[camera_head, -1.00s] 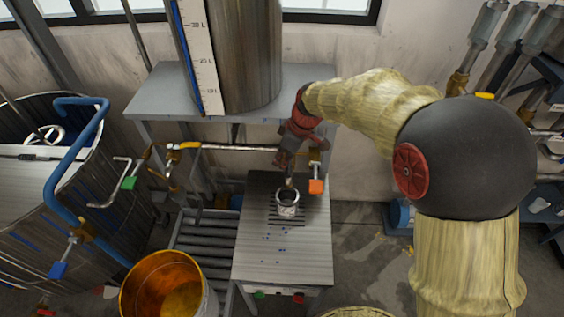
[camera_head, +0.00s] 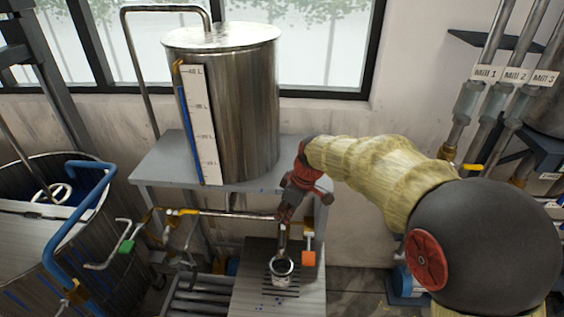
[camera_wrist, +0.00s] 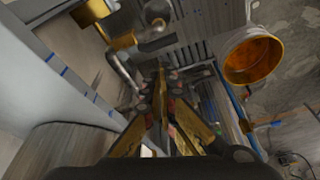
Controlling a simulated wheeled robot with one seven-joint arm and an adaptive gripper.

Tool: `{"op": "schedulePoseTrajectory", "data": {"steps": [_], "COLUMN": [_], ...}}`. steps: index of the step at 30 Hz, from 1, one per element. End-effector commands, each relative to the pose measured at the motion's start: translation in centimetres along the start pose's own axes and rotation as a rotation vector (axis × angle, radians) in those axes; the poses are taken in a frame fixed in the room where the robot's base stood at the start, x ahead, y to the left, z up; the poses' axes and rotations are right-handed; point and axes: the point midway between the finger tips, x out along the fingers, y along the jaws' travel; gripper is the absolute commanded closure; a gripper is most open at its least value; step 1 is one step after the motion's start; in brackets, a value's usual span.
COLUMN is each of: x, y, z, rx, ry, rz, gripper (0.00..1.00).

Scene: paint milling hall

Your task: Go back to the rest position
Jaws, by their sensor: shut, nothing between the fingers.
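My gripper (camera_head: 284,222) hangs above the small work table in the head view, in front of the pipe below the steel tank. Its fingers point down above a small open can (camera_head: 282,273); I cannot tell the exact gap. In the wrist view the fingers of my gripper (camera_wrist: 162,72) come together, with nothing between them. The can stands upright on a slotted grate on the table (camera_head: 306,296). It does not show clearly in the wrist view.
A steel tank (camera_head: 238,110) with a litre scale stands on a grey bench (camera_head: 158,165). A large vat (camera_head: 75,240) stands left.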

Motion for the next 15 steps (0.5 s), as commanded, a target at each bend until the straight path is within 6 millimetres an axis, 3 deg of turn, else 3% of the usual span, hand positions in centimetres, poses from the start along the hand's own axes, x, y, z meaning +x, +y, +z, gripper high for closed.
{"op": "schedulePoseTrajectory", "data": {"steps": [8,12,15], "x": [0.1,1.3,0.6], "y": [0.0,-1.8,-3.5], "z": [0.2,2.9,5.1], "rx": [0.130,0.306,0.432], "ry": [-0.006,-0.066,-0.103], "rz": [0.000,-0.020,-0.011], "gripper": [1.00,1.00,1.00]}}
